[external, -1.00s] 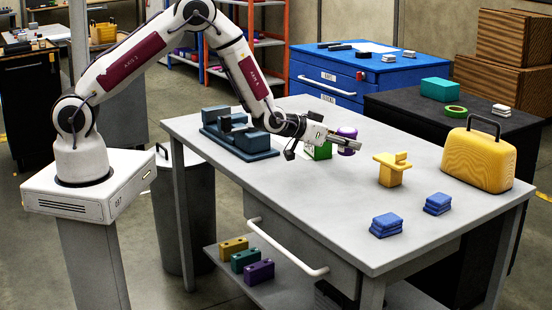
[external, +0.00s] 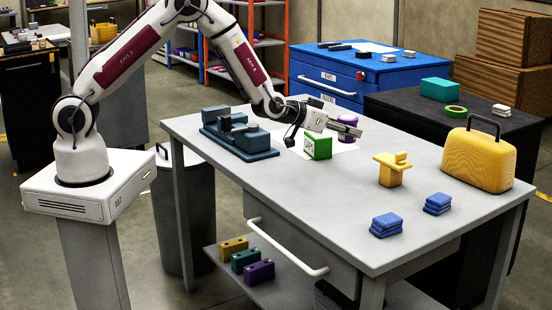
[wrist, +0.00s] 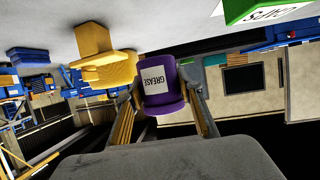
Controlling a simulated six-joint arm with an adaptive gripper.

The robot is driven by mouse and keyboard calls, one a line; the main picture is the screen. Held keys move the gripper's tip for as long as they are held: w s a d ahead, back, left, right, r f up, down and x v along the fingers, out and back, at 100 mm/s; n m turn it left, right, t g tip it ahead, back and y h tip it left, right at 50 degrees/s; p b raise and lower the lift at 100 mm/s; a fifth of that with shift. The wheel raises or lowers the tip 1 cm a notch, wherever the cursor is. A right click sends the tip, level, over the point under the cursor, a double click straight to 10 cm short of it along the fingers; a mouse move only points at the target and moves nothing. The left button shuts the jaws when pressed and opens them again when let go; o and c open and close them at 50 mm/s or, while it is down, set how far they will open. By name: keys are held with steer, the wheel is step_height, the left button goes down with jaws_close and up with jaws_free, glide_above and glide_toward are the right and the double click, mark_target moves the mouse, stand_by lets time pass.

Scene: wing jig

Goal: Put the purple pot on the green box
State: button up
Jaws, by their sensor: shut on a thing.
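The purple pot (external: 348,117) is between the fingers of my gripper (external: 347,127), partly hidden by them in the external view. In the wrist view the pot (wrist: 164,104) shows a white "GREASE" label and has a finger on either side; my gripper (wrist: 163,100) is shut on it. The green box (external: 318,147), with a white label reading "CAPS", sits on the table on a white sheet. The pot is held above table height, to the right of the box in the external view. The green box also shows at the top right of the wrist view (wrist: 255,8).
A dark blue-grey fixture (external: 240,138) stands left of the green box. A yellow block piece (external: 391,172), blue block stacks (external: 386,225) and a yellow case (external: 479,160) stand to the right. The front middle of the grey table (external: 285,185) is clear.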

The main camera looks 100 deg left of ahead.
steer(key=shift+a, duration=0.1)
step_height(320, 180, up, 6)
steer(key=n+g+y, duration=0.2)
glide_above(318, 145)
steer(key=w, duration=0.4)
steer(key=s+a+r+n+g, duration=0.1)
steer(key=s+a+n, duration=0.1)
steer(key=s+a, duration=0.2)
steer(key=shift+s+a+r+g+y, duration=0.2)
steer(key=shift+s+a+g+y, duration=0.1)
steer(key=shift+s+a+y, duration=0.1)
steer(key=shift+f, duration=0.1)
steer(key=shift+f, duration=3.05)
steer(key=shift+f, duration=1.85)
steer(key=shift+f, duration=0.15)
